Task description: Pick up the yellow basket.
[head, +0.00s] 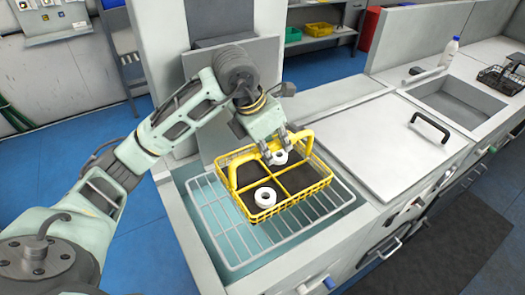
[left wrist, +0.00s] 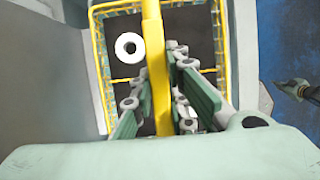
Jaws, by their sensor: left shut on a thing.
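The yellow basket (head: 290,203) is a wire basket with dark compartments and a yellow handle (head: 233,176) arching over it. It is over the wire rack at the counter's near left end; I cannot tell whether it touches the rack. My left gripper (head: 275,151) reaches down from above at the middle of the handle. In the left wrist view its fingers (left wrist: 160,95) are shut on the yellow handle bar (left wrist: 153,40). One white ring (head: 265,196) is in the front compartment, and another (head: 280,157) is partly hidden by the fingers. My right gripper is not in view.
The wire rack (head: 222,238) spans a recess in the counter. A flat lid (head: 380,135) with a black handle (head: 430,127) is right of the basket. Farther right are a sink (head: 455,105), a white bottle (head: 449,52) and a dark basket (head: 500,79). A grey column (head: 230,65) stands behind.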

